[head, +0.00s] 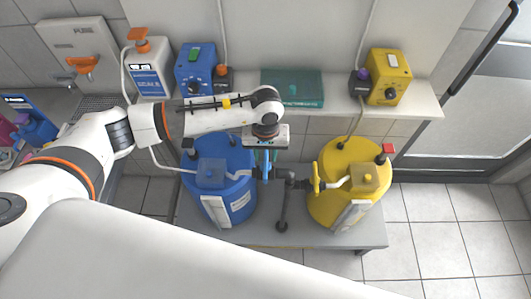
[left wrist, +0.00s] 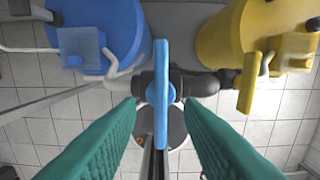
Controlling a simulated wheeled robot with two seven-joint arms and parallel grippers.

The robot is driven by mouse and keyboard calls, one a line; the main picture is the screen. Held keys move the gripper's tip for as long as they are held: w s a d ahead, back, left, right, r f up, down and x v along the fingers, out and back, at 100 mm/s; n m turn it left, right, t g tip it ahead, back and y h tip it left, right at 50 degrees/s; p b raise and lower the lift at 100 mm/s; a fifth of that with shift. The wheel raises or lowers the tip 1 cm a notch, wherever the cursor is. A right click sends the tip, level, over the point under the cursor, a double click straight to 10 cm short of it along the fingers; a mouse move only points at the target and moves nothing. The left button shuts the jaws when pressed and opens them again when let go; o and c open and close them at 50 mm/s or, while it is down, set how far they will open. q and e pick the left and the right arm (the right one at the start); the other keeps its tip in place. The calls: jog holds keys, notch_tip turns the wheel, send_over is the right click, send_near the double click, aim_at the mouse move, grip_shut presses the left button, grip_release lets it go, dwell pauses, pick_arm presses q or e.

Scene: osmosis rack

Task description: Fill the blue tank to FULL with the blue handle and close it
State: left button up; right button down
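The blue tank (head: 240,203) stands on a low bench left of centre in the head view, with a white level strip (head: 215,211) on its front; the level is too small to read. The blue handle (left wrist: 161,70) sits on a dark valve in the pipe between the tanks. In the left wrist view it stands upright, lengthwise in the picture. My left gripper (left wrist: 160,108) reaches down over it, open, with one green finger on each side and visible gaps. In the head view the left gripper (head: 264,158) partly covers the handle. My right gripper is not in view.
A yellow tank (head: 335,205) with a yellow handle (head: 316,179) stands close on the right. Tiled floor is free at right.

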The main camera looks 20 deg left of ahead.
aim_at(266, 162)
pick_arm(q)
jog(key=shift+f+p, duration=0.4)
jog(key=shift+f, duration=1.2)
jog(key=shift+c, duration=0.2)
grip_shut()
